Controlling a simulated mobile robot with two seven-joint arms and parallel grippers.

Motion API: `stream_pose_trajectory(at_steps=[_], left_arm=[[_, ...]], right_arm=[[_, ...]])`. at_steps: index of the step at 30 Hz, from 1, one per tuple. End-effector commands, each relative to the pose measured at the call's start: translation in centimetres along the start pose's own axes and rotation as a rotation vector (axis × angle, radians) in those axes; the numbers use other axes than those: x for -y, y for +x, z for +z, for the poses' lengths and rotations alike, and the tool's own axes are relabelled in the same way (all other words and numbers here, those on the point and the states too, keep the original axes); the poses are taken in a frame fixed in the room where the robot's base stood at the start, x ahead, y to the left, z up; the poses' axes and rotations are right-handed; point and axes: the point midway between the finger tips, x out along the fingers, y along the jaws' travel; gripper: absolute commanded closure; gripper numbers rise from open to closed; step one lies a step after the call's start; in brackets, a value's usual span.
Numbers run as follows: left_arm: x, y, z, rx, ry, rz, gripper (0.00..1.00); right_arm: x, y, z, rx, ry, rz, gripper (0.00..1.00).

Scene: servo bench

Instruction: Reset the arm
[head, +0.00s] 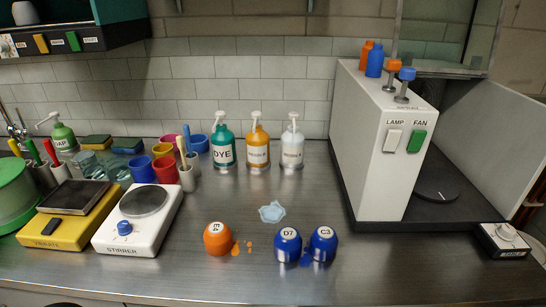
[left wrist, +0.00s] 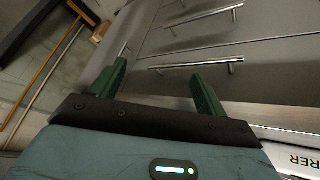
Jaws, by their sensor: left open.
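My left gripper (left wrist: 158,85) shows in the left wrist view. Its two green fingers stand apart with nothing between them. Neither gripper shows in the head view. My right gripper is in no view.
On the steel bench (head: 340,265) stand an orange jar (head: 217,239), two blue jars marked D7 (head: 288,245) and C3 (head: 323,244), with orange and blue spills beside them. A stirrer (head: 138,218), pump bottles (head: 223,145) and a lamp-fan unit (head: 385,140) surround them.

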Motion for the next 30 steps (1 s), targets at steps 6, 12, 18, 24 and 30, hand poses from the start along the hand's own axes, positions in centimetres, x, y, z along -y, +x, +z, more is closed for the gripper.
stream_pose_trajectory(at_steps=[6,12,18,24,30], left_arm=[[-1.5,3.6,6.1,0.058,-0.166,-0.028,0.25],[-3.2,5.5,12.9,0.161,-0.319,-0.087,0.25],[-5.7,5.8,20.7,0.313,-0.456,-0.161,0.25],[-8.2,4.7,26.7,0.455,-0.542,-0.222,0.25],[-10.6,3.0,31.4,0.586,-0.600,-0.268,0.25]], right_arm=[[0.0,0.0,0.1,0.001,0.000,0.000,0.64],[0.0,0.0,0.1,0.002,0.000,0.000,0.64],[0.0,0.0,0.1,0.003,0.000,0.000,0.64],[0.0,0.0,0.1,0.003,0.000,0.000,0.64],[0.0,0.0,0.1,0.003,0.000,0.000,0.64]])
